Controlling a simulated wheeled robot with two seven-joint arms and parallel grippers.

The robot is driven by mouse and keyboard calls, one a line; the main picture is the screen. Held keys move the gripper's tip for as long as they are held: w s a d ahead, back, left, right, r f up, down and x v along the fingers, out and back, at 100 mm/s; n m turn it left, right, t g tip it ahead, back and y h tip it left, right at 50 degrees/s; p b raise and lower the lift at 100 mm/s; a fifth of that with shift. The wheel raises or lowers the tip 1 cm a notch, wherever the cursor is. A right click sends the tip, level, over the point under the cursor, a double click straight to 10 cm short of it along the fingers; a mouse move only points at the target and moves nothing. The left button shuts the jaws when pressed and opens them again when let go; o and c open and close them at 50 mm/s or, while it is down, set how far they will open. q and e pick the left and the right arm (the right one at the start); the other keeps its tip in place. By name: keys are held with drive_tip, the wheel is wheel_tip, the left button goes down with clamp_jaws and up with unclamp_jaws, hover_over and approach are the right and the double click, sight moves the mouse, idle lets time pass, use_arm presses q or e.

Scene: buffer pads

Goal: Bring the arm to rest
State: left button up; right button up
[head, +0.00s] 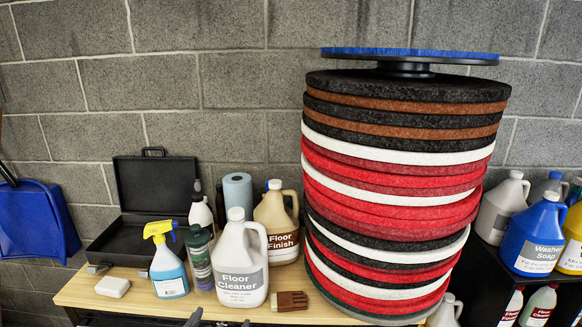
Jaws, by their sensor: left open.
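A tall stack of round buffer pads (400,190) in black, brown, white and red stands on the right part of a wooden table (75,297). A blue disc on a black hub (410,54) sits on top of the stack. My left gripper (220,321) shows only as dark tips at the bottom edge, in front of the table. It is open, with nothing visible between its tips; the rest of it is cut off. My right gripper is not in view.
On the table are an open black case (155,190), a spray bottle (168,262), a Floor Cleaner jug (240,262), a Floor Finish jug (277,222), a brush (290,301) and a white block (112,286). A blue dustpan (38,220) hangs left. Jugs (535,237) fill a right shelf.

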use_arm(q)
drive_tip(key=s+d+f+n+g+h, duration=0.15)
drive_tip(key=f+g, duration=0.25)
drive_tip(key=f, duration=0.8)
drive_tip(key=s+d+f+n+g, duration=0.1)
drive_tip(key=s+f+g, duration=0.15)
drive_tip(key=f, duration=1.05)
drive_tip(key=s+d+f+n+g+h, duration=0.1)
drive_tip(key=s+d+f+n+g, duration=0.1)
drive_tip(key=s+f+g, duration=0.6)
drive_tip(key=s+f+n, duration=0.1)
drive_tip(key=s+f, duration=0.6)
drive_tip(key=f, duration=0.1)
drive_tip(key=shift+d+h, duration=0.35)
